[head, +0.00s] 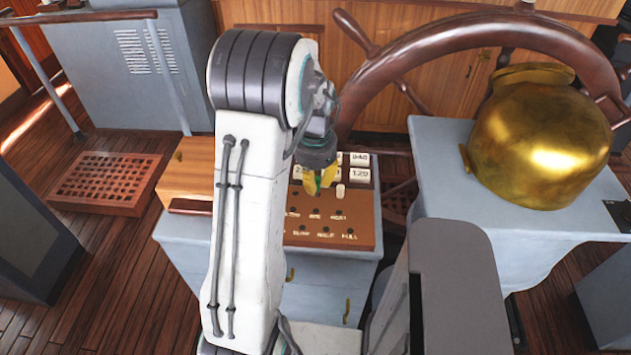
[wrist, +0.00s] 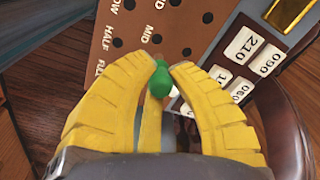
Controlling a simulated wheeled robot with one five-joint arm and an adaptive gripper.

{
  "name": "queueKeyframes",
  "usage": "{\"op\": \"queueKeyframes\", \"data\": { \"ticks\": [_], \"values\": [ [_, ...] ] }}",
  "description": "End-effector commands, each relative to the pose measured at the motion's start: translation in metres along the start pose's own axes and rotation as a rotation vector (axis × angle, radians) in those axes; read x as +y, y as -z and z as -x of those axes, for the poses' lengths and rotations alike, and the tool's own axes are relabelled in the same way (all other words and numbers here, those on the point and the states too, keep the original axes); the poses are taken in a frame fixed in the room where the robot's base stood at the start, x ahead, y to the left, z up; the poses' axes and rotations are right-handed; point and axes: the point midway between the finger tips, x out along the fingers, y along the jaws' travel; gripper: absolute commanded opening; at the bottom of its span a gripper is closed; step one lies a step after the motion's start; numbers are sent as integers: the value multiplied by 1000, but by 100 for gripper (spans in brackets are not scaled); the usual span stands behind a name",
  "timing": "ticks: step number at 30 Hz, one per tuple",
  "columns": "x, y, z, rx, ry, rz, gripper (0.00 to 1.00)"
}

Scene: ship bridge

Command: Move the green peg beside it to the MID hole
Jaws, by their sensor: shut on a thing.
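My gripper (head: 319,181), with yellow fingers, is shut on the green peg (wrist: 159,84); both fingertips (wrist: 162,68) are close against it in the wrist view. The peg shows as a small green bit (head: 311,186) in the head view. They are over the brown peg board (head: 315,228), which has rows of labelled dark holes. The wrist view shows MID lettering on the board (wrist: 124,20) and dark holes beyond the fingertips. Whether the peg's lower end touches the board or sits in a hole is hidden.
A wooden box (head: 188,170) is at left, a large ship's wheel (head: 375,67) behind, and a brass binnacle (head: 540,145) at right.

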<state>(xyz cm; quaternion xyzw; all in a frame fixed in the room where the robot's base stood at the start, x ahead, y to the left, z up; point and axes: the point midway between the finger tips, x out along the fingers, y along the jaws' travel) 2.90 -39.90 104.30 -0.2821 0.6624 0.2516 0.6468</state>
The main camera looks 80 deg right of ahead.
Motion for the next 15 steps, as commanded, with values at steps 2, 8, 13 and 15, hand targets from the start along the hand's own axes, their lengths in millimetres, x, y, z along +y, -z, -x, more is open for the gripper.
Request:
{"op": "queueKeyframes", "data": {
  "ticks": [2,8,13,15],
  "values": [
    [0,0,-1,0,0,18,7],
    [0,0,-6,0,0,30,7],
    [1,-1,-14,-1,-1,29,7],
    [1,-1,-18,-1,-1,28,7]
  ]
}}
